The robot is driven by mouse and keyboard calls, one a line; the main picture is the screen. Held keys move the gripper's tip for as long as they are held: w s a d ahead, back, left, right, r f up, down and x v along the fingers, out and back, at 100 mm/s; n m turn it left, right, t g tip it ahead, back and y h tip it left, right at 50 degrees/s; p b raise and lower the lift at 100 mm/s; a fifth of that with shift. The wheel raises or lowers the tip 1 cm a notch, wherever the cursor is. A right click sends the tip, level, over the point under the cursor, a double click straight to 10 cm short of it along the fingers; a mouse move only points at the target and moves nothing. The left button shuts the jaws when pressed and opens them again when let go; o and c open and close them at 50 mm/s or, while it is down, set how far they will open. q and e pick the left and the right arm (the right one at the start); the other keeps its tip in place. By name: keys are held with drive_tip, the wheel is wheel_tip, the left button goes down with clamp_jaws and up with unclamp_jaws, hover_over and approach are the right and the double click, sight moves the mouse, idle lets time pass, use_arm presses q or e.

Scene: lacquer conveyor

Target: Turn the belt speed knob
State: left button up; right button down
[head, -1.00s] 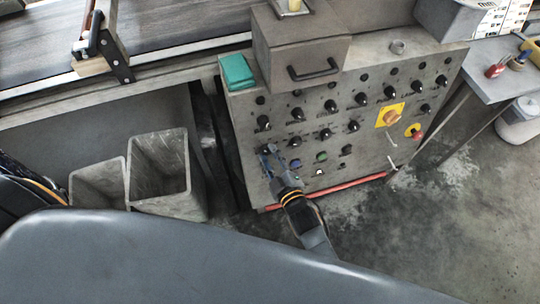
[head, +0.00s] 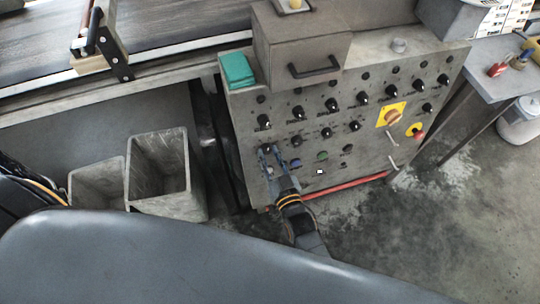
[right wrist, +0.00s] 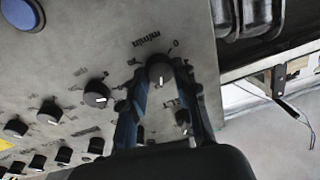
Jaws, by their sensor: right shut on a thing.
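The belt speed knob (right wrist: 160,72) is a round black knob with a pale pointer mark. In the right wrist view, "m/min" and "0" are printed beside it on the grey panel. My right gripper (right wrist: 160,82) has one finger on each side of it and is shut on it. In the head view, my right gripper (head: 270,149) reaches up to the lower left part of the control panel (head: 240,140), and its fingertips mostly hide the knob. My left gripper is not in view.
Several other black knobs stand close by, such as one above the gripper (head: 264,122). A blue button (head: 296,164) and a green button (head: 322,156) lie to its right. A red emergency button (head: 419,133) is further right. Grey bins (head: 150,200) stand left of the panel.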

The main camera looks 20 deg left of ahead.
drive_tip(key=shift+m, duration=0.7)
drive_tip(key=shift+f, duration=0.1)
drive_tip(key=c, duration=1)
unclamp_jaws()
drive_tip(key=shift+s+d, duration=0.1)
drive_tip(key=v, duration=1.2)
